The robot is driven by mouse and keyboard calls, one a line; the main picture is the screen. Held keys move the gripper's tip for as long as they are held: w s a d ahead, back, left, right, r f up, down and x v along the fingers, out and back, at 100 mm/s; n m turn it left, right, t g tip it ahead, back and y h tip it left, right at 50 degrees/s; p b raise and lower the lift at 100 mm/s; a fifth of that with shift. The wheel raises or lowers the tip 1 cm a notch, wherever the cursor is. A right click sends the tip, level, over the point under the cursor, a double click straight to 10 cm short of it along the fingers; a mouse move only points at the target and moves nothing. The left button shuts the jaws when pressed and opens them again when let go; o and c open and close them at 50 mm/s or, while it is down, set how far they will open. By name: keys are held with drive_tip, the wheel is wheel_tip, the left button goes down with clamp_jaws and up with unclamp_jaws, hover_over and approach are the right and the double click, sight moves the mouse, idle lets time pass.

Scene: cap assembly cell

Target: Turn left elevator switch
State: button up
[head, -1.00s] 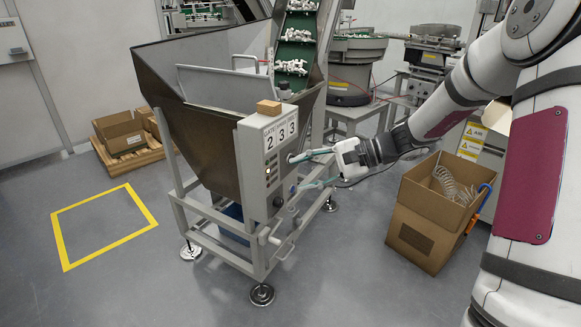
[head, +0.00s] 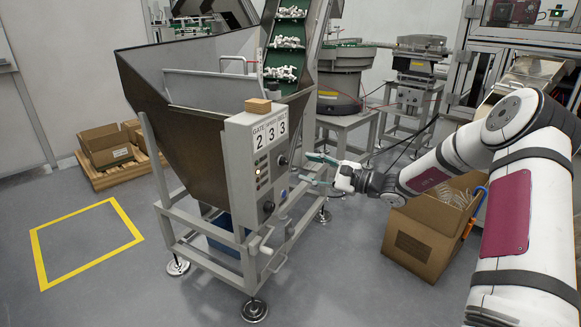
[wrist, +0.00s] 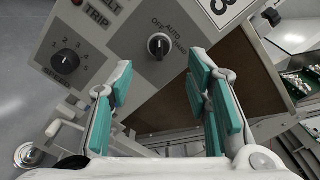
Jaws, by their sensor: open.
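A dark rotary switch (wrist: 158,45) marked OFF and AUTO sits on the grey control panel (wrist: 130,50) in the wrist view. My gripper (wrist: 161,70) is open, with its teal-padded fingers on either side of the switch in the picture and nothing between them. I cannot see contact with the switch. In the head view my gripper (head: 305,168) is just right of the control box (head: 240,165), its two fingers spread apart. A dark upper knob (head: 283,160) and a lower knob (head: 268,207) show on the box's side.
Another knob (wrist: 65,62) with numbered settings is on the same panel, near the words BELT TRIP. The brown hopper (head: 185,130) is behind the box. A cardboard box (head: 420,240) stands below my arm. The floor inside the yellow outline (head: 85,210) is clear.

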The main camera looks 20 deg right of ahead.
sight(287, 162)
drive_tip(key=b+x, duration=0.1)
drive_tip(key=x, duration=0.6)
drive_tip(key=shift+c, duration=0.6)
clamp_jaws()
